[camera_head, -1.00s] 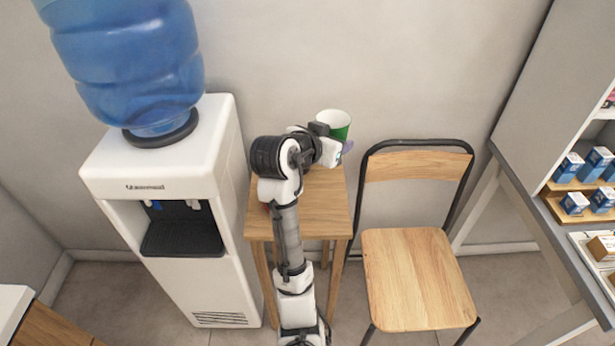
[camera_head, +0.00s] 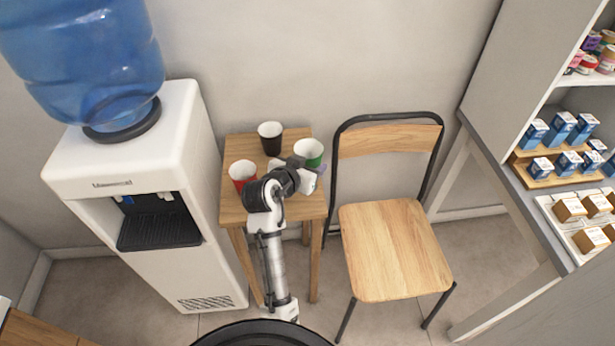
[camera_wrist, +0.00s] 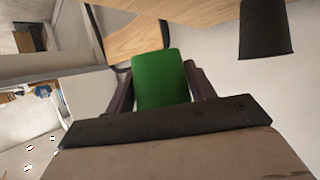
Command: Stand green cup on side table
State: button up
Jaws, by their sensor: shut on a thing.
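The green cup (camera_head: 314,161), white inside, is at the right edge of the side table (camera_head: 232,212) in the head view. My gripper (camera_head: 310,171) is shut on it, and its opening faces up. In the wrist view the green cup (camera_wrist: 160,80) sits between both fingers, and the picture is upside down. I cannot tell whether its base touches the wooden top. A black cup (camera_head: 271,146) stands at the table's back, and it also shows in the wrist view (camera_wrist: 265,30). A red cup (camera_head: 240,181) stands at the left, partly hidden by my arm.
A white water dispenser (camera_head: 190,240) with a blue bottle stands left of the table. A wooden chair (camera_head: 395,250) stands close on the right. Shelves with boxes (camera_head: 555,135) are at the far right. The table's front part is bare.

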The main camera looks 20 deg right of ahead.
jog(key=shift+f+p, duration=0.3)
jog(key=shift+f, duration=2.5)
jog(key=shift+f, duration=0.1)
jog(key=shift+f, duration=0.1)
jog(key=o, duration=1)
jog(key=shift+c, duration=0.2)
jog(key=shift+a+r, duration=0.1)
jog(key=shift+r, duration=0.2)
jog(key=b+v, duration=0.2)
jog(key=v, duration=0.9)
jog(key=shift+s+a, duration=0.25)
jog(key=shift+a, duration=0.05)
jog(key=shift+r, duration=0.15)
